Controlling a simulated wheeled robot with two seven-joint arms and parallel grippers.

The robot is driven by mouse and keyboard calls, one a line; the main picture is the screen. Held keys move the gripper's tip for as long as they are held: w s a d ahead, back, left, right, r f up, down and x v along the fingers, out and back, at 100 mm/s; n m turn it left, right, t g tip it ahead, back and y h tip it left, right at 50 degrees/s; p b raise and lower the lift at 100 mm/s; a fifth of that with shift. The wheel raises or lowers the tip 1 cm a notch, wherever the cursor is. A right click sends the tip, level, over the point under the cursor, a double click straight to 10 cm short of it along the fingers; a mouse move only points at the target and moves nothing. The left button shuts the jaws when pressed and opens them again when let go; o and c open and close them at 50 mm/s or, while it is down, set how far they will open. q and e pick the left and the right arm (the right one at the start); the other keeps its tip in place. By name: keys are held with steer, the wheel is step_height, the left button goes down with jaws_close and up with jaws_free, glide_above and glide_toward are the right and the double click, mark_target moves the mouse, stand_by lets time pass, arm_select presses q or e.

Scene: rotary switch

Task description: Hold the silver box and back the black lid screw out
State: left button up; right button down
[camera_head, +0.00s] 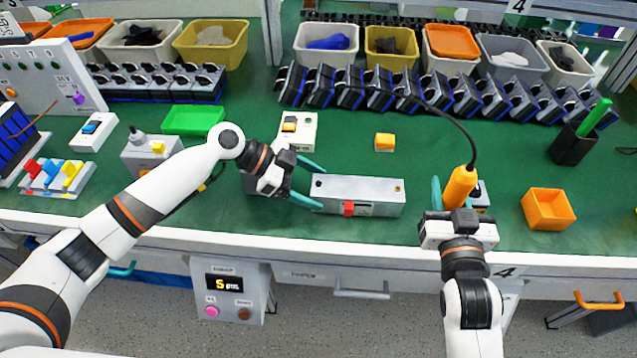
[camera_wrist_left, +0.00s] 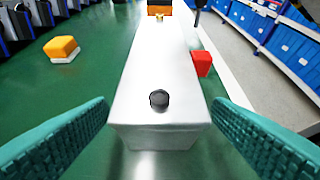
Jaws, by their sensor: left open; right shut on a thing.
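The silver box (camera_head: 362,193) lies on the green bench, with a red switch (camera_head: 348,208) on its front side. My left gripper (camera_head: 308,184) is open at the box's left end. In the left wrist view its teal fingers stand on either side of the near end of the box (camera_wrist_left: 160,70), with gaps showing. The black lid screw (camera_wrist_left: 159,100) sits on the lid at that end; a brass screw (camera_wrist_left: 158,17) is at the far end. My right gripper (camera_head: 455,205) is shut on an orange corded screwdriver (camera_head: 461,186), right of the box and apart from it.
An orange open bin (camera_head: 548,209) stands right of the screwdriver. A yellow block (camera_head: 384,142) lies behind the box, and a white switch unit (camera_head: 297,130) stands behind my left gripper. Several dark modules (camera_head: 420,92) line the back. The bench between is clear.

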arm_select(q)
steer(key=shift+b+x, duration=0.55)
steer(key=shift+x, duration=0.85)
steer(key=shift+c, duration=0.5)
steer(key=c, duration=0.9)
steer(key=o, duration=1.3)
steer(key=c, duration=1.3)
steer(key=shift+o, duration=0.2)
steer(key=c, duration=0.4)
